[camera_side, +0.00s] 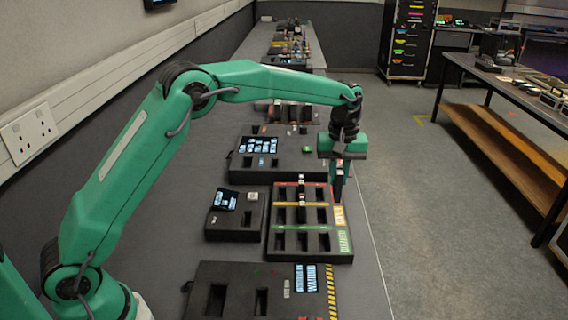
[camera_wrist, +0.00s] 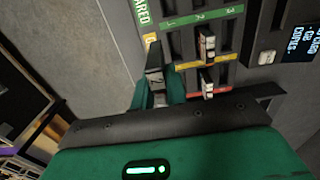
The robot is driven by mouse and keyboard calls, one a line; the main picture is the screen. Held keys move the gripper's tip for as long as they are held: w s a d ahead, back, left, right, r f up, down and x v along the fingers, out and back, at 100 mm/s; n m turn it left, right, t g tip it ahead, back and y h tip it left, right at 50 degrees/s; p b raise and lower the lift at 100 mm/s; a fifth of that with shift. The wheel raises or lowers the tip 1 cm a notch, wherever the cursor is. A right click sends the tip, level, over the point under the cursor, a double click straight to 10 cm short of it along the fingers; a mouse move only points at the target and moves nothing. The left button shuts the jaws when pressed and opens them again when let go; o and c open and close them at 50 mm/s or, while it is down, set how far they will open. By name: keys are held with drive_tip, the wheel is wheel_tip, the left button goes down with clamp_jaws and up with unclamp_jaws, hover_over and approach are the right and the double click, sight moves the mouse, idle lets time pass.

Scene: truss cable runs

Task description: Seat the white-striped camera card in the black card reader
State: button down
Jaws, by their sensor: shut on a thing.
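In the side view, my gripper (camera_side: 338,182) is shut on a dark card (camera_side: 338,190) above the right edge of the sorting tray. In the wrist view, my gripper (camera_wrist: 160,92) holds the same card (camera_wrist: 154,58), which has a pale end; its stripe colour is not clear. A black unit with a lit screen (camera_side: 250,224), left of the tray, looks like a card reader, but several black units have screens and I cannot tell which is the one named. It also shows in the wrist view (camera_wrist: 279,12). The fingers partly hide the held card.
The black tray (camera_side: 273,243) has red, yellow and green bands and several empty slots. Two cards (camera_wrist: 207,42) (camera_wrist: 207,84) stand in its slots. Larger black units stand behind (camera_side: 285,172) and in front (camera_side: 273,308). The bench edge and open floor lie to the right.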

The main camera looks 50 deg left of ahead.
drive_tip(key=shift+a, duration=0.1)
drive_tip(key=s+a, duration=1.5)
drive_tip(key=s, duration=0.2)
drive_tip(key=shift+a, duration=0.15)
drive_tip(key=shift+s, duration=0.1)
wheel_tip(320, 180, down, 6)
idle(0.7)
drive_tip(key=shift+f, duration=1.4)
idle(3.6)
